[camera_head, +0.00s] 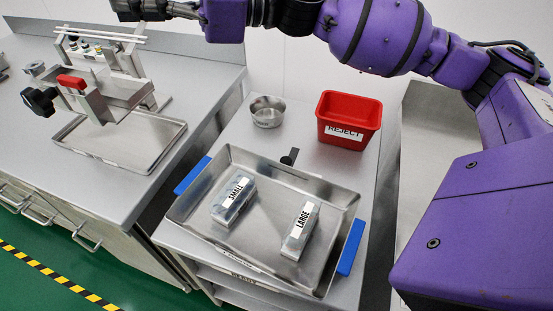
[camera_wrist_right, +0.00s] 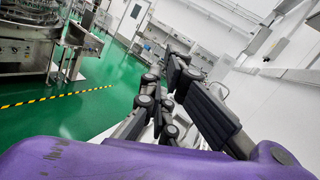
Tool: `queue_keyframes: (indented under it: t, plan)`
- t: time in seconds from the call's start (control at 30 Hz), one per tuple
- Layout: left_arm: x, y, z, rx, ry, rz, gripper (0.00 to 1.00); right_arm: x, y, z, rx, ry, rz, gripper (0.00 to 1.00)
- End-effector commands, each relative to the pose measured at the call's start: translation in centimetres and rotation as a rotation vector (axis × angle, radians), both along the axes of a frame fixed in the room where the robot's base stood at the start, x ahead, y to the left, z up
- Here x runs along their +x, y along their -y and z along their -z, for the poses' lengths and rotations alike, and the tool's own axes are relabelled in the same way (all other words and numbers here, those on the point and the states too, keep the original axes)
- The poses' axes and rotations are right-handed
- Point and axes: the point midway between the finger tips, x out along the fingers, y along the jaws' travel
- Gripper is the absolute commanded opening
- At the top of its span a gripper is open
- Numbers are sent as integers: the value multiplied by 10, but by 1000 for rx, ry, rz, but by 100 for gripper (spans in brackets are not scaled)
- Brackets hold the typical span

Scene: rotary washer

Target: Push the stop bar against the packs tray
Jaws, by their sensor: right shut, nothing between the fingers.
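The packs tray (camera_head: 265,217) is a shallow metal tray on the middle bench in the head view. It holds a pack labelled SMALL (camera_head: 232,200) and a pack labelled LARGE (camera_head: 299,231), lying apart. A small dark piece (camera_head: 290,157) stands at its far rim; I cannot tell whether it belongs to the stop bar. No clear stop bar shows. My right gripper (camera_head: 142,9) is at the top edge, above the left bench and away from the tray. It is shut and empty; its dark fingers show in the right wrist view (camera_wrist_right: 165,78). My left gripper is out of view.
Blue pieces flank the tray on the left (camera_head: 192,176) and right (camera_head: 350,247). A red REJECT bin (camera_head: 349,117) and a metal bowl (camera_head: 267,111) stand behind it. A metal fixture (camera_head: 112,95) with a black knob and another tray (camera_head: 135,150) occupy the left bench.

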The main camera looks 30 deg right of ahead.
Motion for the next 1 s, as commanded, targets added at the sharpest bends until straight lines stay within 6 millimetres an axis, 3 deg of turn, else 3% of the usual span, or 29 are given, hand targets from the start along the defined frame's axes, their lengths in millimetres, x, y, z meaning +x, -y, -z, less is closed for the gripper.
queue_keyframes:
  t: [0.03, 0.1, 0.2, 0.33, 0.47, 0.57, 0.6, 0.73, 0.8, 0.9, 1.0]
  plan:
    - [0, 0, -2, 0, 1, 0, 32, 24, 12, -13, 96, -102, 80, 0]
    - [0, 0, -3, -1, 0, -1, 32, 58, 32, -20, 222, -262, 194, 0]
    - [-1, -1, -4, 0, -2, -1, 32, 103, 66, -9, 377, -509, 360, 0]
    - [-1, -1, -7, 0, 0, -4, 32, 144, 108, 38, 527, -861, 578, 0]
    - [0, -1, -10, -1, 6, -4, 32, 152, 140, 109, 605, -1242, 792, 0]
    - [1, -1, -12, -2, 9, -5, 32, 132, 153, 169, 605, -1547, 950, 0]
    - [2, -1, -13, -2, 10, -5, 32, 118, 156, 191, 589, -1667, 1010, 0]
    - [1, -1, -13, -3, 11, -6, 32, 53, 158, 248, 465, -2045, 1191, 0]
    - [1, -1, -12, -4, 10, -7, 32, 15, 159, 264, 363, -2215, 1272, 0]
    - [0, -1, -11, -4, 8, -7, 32, -34, 161, 272, 209, -2390, 1362, 0]
    - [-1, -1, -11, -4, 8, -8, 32, -66, 166, 272, 85, -2483, 1429, 0]
